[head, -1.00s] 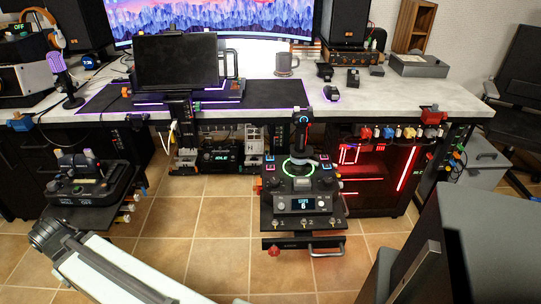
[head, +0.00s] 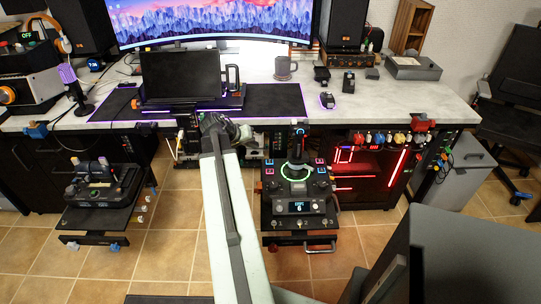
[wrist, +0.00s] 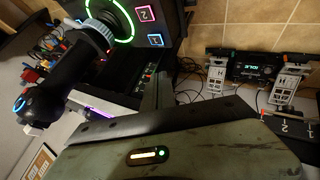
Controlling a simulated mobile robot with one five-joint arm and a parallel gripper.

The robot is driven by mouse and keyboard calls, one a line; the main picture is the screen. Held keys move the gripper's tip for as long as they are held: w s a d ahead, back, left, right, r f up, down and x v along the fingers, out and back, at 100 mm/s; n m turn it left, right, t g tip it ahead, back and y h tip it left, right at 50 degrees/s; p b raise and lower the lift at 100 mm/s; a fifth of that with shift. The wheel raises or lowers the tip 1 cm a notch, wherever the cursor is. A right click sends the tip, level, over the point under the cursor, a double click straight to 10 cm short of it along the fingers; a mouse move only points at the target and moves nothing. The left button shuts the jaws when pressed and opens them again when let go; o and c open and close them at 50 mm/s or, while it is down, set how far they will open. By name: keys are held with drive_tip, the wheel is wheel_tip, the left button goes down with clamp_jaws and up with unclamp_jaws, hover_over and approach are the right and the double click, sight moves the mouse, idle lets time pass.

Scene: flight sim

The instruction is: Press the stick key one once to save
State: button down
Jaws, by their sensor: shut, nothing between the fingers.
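The flight stick (head: 298,142) stands upright on its black base (head: 297,195), right of my arm in the head view. A green ring glows around the stick's foot, with small lit square keys on both sides. The stick (wrist: 52,88) lies sideways in the wrist view, at the left. A key marked 2 (wrist: 146,14) and a blue-edged key (wrist: 155,40) show beside the green ring (wrist: 122,18). My gripper (head: 213,121) is shut and empty, left of the stick and near the desk's front edge. Its fingertips are hard to see.
The desk (head: 400,98) bears a small black screen (head: 180,80) and a mug (head: 284,68). A throttle unit (head: 103,185) stands at the left. A red-lit computer case (head: 368,170) is right of the stick base.

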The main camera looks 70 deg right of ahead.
wheel_tip(320, 180, up, 2)
drive_tip(key=m, duration=0.1)
hover_over(268, 163)
drive_tip(key=shift+g, duration=0.4)
wheel_tip(268, 163, down, 9)
drive_tip(key=b, duration=0.8)
drive_tip(key=shift+w, duration=0.1)
drive_tip(key=shift+r, duration=0.15)
idle(1.0)
drive_tip(key=shift+f+b, duration=0.45)
drive_tip(key=shift+b, duration=0.15)
